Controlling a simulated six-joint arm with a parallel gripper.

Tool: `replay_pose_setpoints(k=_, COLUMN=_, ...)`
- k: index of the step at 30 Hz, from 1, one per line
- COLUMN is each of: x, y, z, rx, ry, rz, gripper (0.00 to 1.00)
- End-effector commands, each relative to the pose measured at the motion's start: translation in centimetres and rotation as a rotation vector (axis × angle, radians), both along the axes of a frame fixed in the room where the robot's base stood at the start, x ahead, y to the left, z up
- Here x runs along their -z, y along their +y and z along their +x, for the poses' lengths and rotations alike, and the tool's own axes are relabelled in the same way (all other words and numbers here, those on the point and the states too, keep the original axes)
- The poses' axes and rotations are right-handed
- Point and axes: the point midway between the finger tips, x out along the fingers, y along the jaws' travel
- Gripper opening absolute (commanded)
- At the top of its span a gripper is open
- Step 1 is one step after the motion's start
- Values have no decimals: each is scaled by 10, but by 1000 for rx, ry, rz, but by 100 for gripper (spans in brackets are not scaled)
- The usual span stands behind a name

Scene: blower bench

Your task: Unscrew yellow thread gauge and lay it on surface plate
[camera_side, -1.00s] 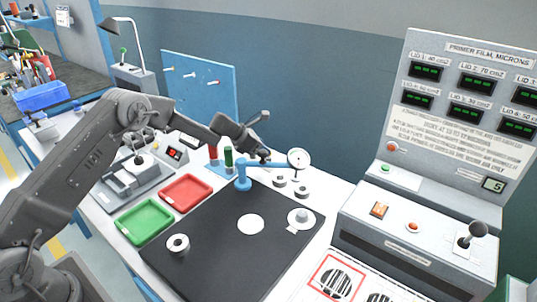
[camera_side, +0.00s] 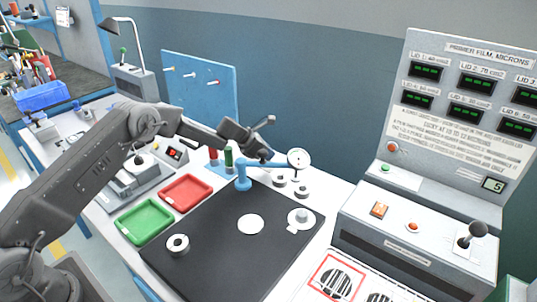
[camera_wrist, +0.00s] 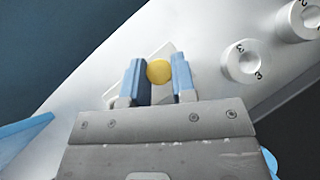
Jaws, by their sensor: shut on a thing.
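The yellow thread gauge shows as a round yellow end (camera_wrist: 159,71) in the wrist view, between the two blue fingers of my gripper (camera_wrist: 160,82). A pale square-edged piece lies behind it. My gripper is shut on the gauge. In the side view my gripper (camera_side: 263,155) is behind the blue dial stand, and the yellow gauge cannot be made out there. I cannot tell whether its thread is still engaged. A large black flat plate (camera_side: 215,235) lies on the bench in front; I cannot tell whether it is the surface plate.
The blue stand (camera_side: 243,178) with its dial (camera_side: 298,158) is close to my gripper. Red and green gauges (camera_side: 228,157) stand to its left.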

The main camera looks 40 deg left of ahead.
Motion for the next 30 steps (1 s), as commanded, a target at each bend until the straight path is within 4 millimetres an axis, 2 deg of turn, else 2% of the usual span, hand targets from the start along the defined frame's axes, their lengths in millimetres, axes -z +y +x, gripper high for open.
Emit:
replay_pose_setpoints(k=3, x=0, y=0, z=0, rx=0, ry=0, rz=0, gripper=2)
replay_pose_setpoints(k=7, x=0, y=-2, z=0, rx=-37, ry=0, rz=-2, gripper=2)
replay_pose_setpoints(k=18, x=-1, y=0, z=1, rx=-344, ry=-4, rz=0, gripper=2)
replay_pose_setpoints(k=30, x=-1, y=4, z=0, rx=-409, ry=0, rz=2, gripper=0)
